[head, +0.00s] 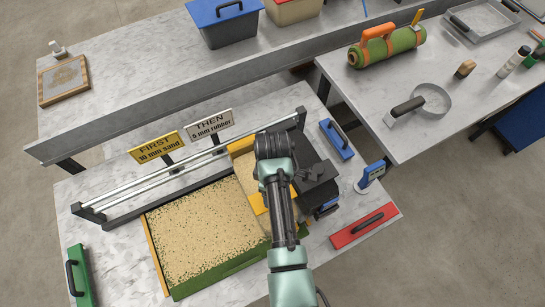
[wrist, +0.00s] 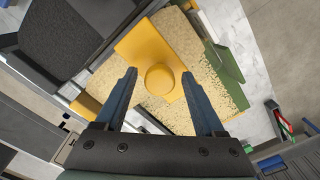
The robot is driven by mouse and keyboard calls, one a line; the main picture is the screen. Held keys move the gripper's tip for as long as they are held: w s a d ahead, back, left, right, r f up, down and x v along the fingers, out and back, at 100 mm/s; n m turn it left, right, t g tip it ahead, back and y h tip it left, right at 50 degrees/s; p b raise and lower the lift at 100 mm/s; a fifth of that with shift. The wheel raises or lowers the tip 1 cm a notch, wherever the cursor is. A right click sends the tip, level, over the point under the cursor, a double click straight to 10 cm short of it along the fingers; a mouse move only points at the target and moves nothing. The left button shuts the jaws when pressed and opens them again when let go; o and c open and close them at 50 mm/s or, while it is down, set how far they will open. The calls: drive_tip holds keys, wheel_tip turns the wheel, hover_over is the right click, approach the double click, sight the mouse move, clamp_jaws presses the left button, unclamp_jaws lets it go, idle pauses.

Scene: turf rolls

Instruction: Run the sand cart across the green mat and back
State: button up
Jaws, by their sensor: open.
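The green mat (head: 225,265) lies on the near table, its top largely covered with pale sand through which green specks show. The yellow sand cart (head: 240,147) is at the mat's right end, partly hidden by my arm in the head view. In the wrist view the cart (wrist: 140,45) shows a round yellow knob (wrist: 159,80) on top. My gripper (wrist: 159,76) is open, with one finger to each side of the knob and a gap on both sides. I cannot tell whether the fingertips are down at knob height.
A black cart (head: 318,178) stands right of the sand cart. Rails (head: 200,158) with FIRST and THEN signs (head: 157,147) run behind the mat. Blue (head: 337,139), red (head: 364,225) and green (head: 79,275) handled tools lie around it.

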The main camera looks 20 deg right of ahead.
drive_tip(key=shift+f, duration=0.2)
clamp_jaws()
idle(0.3)
idle(1.1)
